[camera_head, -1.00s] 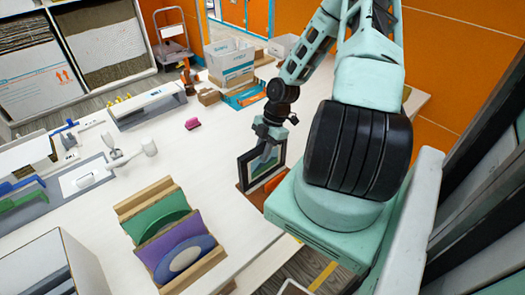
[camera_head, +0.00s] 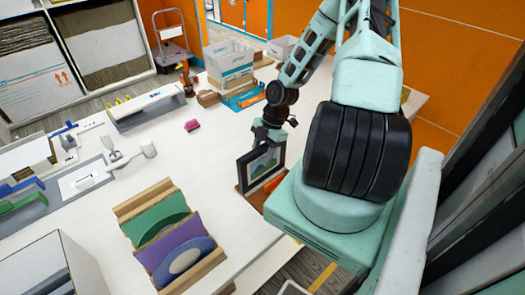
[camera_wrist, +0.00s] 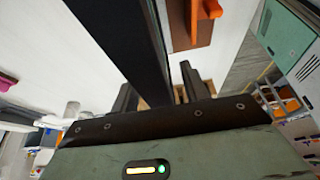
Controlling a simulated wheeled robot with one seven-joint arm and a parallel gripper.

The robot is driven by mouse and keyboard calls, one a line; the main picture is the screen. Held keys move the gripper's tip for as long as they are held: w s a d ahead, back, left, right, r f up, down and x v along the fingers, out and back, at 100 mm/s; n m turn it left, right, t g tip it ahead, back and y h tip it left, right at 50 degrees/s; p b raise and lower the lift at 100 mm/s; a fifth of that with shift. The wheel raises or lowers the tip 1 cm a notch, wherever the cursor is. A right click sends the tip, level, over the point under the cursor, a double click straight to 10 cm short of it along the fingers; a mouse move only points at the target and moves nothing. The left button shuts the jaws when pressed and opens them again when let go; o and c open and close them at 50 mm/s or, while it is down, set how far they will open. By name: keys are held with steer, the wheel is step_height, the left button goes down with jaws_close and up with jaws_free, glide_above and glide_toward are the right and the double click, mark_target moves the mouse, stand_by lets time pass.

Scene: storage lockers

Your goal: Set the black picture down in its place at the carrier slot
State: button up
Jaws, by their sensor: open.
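The black picture (camera_head: 245,175), a black frame around a small landscape, stands upright on a brown and orange wooden holder (camera_head: 240,191), which I take for the carrier slot. My gripper (camera_head: 267,148) is just above the picture's top edge, open. In the wrist view, the black frame (camera_wrist: 122,45) runs down toward the space between the two spread fingers (camera_wrist: 156,92). I cannot tell whether a finger still touches the frame.
A wooden rack (camera_head: 128,208) with green, purple and blue pieces stands at the front. A pink block (camera_head: 192,125) lies mid-table. A blue tray (camera_head: 245,96) and white bin (camera_head: 229,60) are behind my gripper. The white table is clear left of the picture.

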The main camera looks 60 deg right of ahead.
steer(key=b+v, duration=0.1)
steer(key=v, duration=1.6)
steer(key=shift+r+b, duration=0.2)
steer(key=shift+b, duration=0.2)
steer(key=shift+s, duration=0.1)
steer(key=w+a+f+m+g+h+b, duration=0.1)
steer(key=w+a+m+g+h+b, duration=0.15)
steer(key=a, duration=1.05)
steer(key=w+a+f+m+g+h+b, duration=0.1)
steer(key=a+b, duration=0.2)
steer(key=a, duration=0.9)
steer(key=s+a+m+t+b, duration=0.1)
steer(key=s+a+m+b, duration=0.1)
steer(key=s+a, duration=0.4)
steer(key=s+a+m+t+b, duration=0.1)
steer(key=s+a+m+b, duration=0.1)
steer(key=s+a, duration=0.5)
steer(key=a, duration=0.5)
steer(key=shift+a+b, duration=0.3)
steer(key=shift+b, duration=0.1)
